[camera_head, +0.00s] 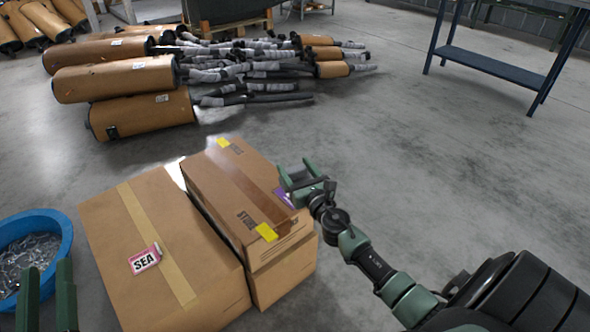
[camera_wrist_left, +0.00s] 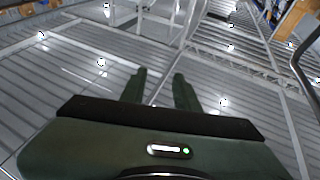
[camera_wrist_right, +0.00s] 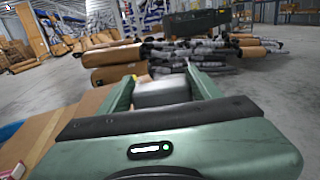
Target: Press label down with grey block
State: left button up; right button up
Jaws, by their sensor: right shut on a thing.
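My right gripper (camera_head: 303,174) is shut on a grey block (camera_wrist_right: 162,93), seen between its fingers in the right wrist view. In the head view it hangs at the right edge of the taller box (camera_head: 225,185). A purple label (camera_head: 284,197) shows on that box's top, partly hidden by this gripper; I cannot tell whether the block touches it. A pink-and-white label reading "SEA" (camera_head: 145,258) lies on the left box (camera_head: 105,225), across its tape. My left gripper (camera_head: 47,295) has its fingers apart and empty at the bottom left; they also show in the left wrist view (camera_wrist_left: 158,88).
A blue tub (camera_head: 62,228) of small metal parts stands left of the boxes. Brown-wrapped mufflers (camera_head: 115,80) and wrapped pipes lie at the back. A blue table (camera_head: 490,68) stands at the back right. Floor right of the boxes is clear.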

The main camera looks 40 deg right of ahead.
jog(key=shift+r+p, duration=0.5)
jog(key=shift+r, duration=0.2)
pick_arm(q)
notch_tip(320, 180, down, 6)
jog(key=a+g, duration=0.1)
jog(key=g, duration=0.2)
jog(key=shift+w+a+g+y, duration=0.15)
jog(key=shift+a+g+y, duration=0.2)
jog(key=shift+g+y, duration=0.05)
pick_arm(e)
jog(key=shift+r, duration=0.15)
pick_arm(q)
jog(key=shift+f, duration=0.1)
